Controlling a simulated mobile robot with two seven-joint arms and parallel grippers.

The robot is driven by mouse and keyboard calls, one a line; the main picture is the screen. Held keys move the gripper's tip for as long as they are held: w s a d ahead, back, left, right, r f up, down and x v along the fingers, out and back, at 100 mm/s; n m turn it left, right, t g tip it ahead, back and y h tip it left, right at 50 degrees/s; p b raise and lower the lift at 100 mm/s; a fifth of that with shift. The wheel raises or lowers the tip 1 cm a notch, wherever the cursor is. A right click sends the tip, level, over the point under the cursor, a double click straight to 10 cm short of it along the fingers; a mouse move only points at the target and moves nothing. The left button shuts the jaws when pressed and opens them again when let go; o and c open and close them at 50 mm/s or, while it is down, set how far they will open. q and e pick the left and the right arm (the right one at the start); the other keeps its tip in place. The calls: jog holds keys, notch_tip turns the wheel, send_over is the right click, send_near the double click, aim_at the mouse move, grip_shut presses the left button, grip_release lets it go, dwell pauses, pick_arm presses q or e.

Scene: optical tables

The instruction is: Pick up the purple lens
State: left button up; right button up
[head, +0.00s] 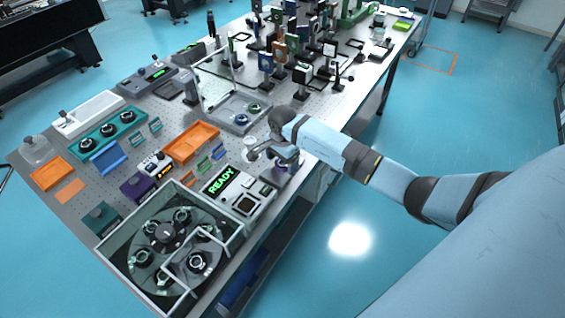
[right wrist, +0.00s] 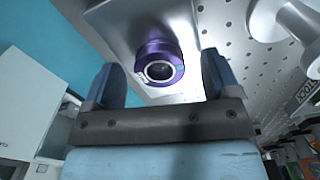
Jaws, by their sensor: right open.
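The purple lens (right wrist: 158,62) shows in the right wrist view as a short purple cylinder with a dark round face, against a pale metal plate (right wrist: 120,22). My right gripper (right wrist: 160,78) is open, with one blue finger to each side of the lens and a gap to both. I cannot tell how far the lens lies between the fingers in depth. In the head view my right gripper (head: 268,150) is over the table's right edge. My left gripper is not in view.
Many mounted optics (head: 300,75) crowd the table's far end. Blue floor is clear to the right.

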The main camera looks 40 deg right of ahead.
jog(key=shift+f, duration=0.2)
jog(key=c, duration=1)
jog(key=shift+c, duration=0.4)
jog(key=shift+r, duration=0.1)
